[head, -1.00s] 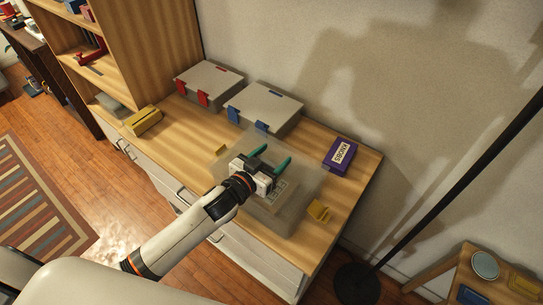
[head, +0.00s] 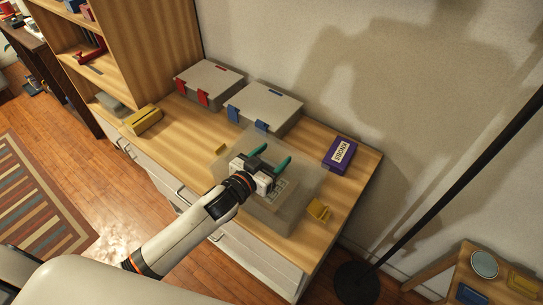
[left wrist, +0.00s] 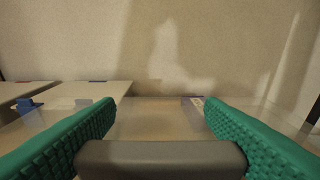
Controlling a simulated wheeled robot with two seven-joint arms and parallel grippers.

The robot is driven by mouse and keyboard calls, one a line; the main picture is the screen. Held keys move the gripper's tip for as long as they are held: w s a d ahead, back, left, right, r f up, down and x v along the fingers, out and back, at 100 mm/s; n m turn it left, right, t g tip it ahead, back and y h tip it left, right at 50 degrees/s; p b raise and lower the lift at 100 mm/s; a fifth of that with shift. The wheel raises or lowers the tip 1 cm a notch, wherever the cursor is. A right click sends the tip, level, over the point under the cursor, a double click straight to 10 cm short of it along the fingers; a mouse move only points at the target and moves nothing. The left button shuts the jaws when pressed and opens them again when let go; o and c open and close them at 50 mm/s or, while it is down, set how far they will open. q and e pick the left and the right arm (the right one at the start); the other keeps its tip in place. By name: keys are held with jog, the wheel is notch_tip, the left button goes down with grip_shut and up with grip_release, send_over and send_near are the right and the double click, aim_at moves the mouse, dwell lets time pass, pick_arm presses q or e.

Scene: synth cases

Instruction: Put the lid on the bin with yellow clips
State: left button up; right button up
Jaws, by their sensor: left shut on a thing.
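The bin with yellow clips (head: 283,222) is see-through and stands at the front right of the cabinet top. One yellow clip (head: 319,211) shows at its right and another (head: 220,149) at its left. The clear lid (head: 307,172) is over the bin; I cannot tell whether it touches the rim. My left gripper (head: 271,158) is above the bin, its green fingers shut on the lid's grey handle (left wrist: 160,157). The gripper hides part of the lid and bin. My right gripper is not in view.
A bin with red clips (head: 211,80) and one with blue clips (head: 264,106) stand behind, both with lids. A purple box (head: 340,156) lies at the right and a yellow block (head: 143,120) at the left. A black pole (head: 440,190) rises right of the cabinet (head: 190,130).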

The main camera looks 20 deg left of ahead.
pick_arm(q)
jog(key=shift+f+b, duration=0.6)
jog(key=shift+f, duration=0.3)
jog(key=o, duration=1.1)
jog(key=b+v, duration=0.1)
jog(key=v, duration=0.9)
jog(key=shift+s+f+b, duration=0.1)
jog(key=shift+s+b, duration=0.15)
jog(key=shift+b, duration=0.15)
jog(key=shift+v, duration=0.8)
